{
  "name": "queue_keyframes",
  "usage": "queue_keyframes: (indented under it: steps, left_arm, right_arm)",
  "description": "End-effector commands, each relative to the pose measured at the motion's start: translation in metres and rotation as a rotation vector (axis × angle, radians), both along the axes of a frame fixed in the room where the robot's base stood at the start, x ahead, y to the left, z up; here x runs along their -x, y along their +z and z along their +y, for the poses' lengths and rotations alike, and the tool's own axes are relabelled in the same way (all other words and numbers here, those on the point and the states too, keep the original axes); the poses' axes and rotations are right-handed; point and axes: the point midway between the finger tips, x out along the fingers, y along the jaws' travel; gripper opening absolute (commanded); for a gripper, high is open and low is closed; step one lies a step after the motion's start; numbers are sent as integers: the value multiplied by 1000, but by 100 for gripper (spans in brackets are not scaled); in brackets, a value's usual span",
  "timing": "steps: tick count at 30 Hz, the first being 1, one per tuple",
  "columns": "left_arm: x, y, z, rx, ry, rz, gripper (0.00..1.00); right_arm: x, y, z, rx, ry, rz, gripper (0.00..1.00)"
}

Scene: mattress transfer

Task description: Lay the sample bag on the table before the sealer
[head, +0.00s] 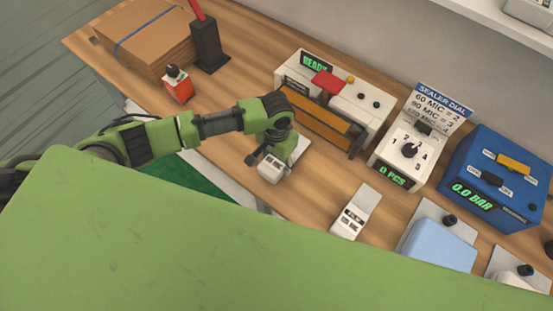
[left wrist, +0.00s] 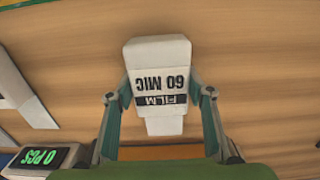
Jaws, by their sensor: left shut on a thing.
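The sample bag (left wrist: 158,75) is pale, with a dark-banded label reading "FILM 60 MIC", upside down in the left wrist view. My left gripper (head: 272,155) is shut on it, one finger on each side. In the head view the bag (head: 271,171) is at the gripper's tip, in front of the sealer (head: 330,98). I cannot tell whether it touches the table (head: 300,193). The sealer has a green "READY" display, a red part on top and an orange-brown front strip. My right gripper is not in view.
Right of the sealer stand a dial box (head: 405,150) reading "0 PCS" and a blue machine (head: 495,180) reading "0.0 BAR". A similar labelled pale item (head: 355,211) lies nearer the front. Cardboard (head: 145,40), a black holder (head: 208,48) and a red container (head: 178,90) stand at left.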

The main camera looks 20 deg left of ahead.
Motion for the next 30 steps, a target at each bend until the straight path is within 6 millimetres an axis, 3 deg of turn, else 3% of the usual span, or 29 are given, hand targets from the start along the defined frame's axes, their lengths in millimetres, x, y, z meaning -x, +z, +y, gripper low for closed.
queue_keyframes:
  steps: [30]
  left_arm:
    - [0, -15, 0, 1, 1, -1, 24]
  right_arm:
    - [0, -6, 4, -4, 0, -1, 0]
